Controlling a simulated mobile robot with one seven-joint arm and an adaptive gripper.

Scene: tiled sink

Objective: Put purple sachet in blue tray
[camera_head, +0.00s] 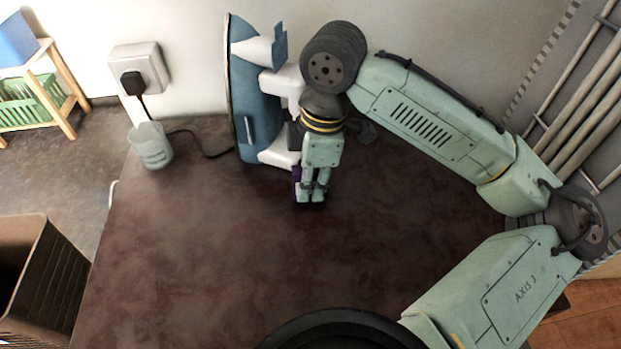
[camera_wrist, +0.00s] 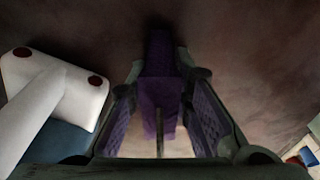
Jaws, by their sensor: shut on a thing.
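The purple sachet (camera_wrist: 160,92) is between the two fingers of my gripper (camera_wrist: 164,76) in the wrist view. The gripper is shut on it. In the head view only a purple sliver of the sachet (camera_head: 296,174) shows at the left side of my gripper (camera_head: 311,198), which points down over the dark red tabletop. Whether the sachet touches the tabletop cannot be told. I cannot clearly make out a blue tray in either view.
A blue and white appliance (camera_head: 256,110) stands close to the left of my gripper, near the wall. A translucent cup (camera_head: 150,146) stands at the table's left edge. The dark red tabletop (camera_head: 220,250) is clear in front. A blue box (camera_head: 14,40) sits on a wooden rack.

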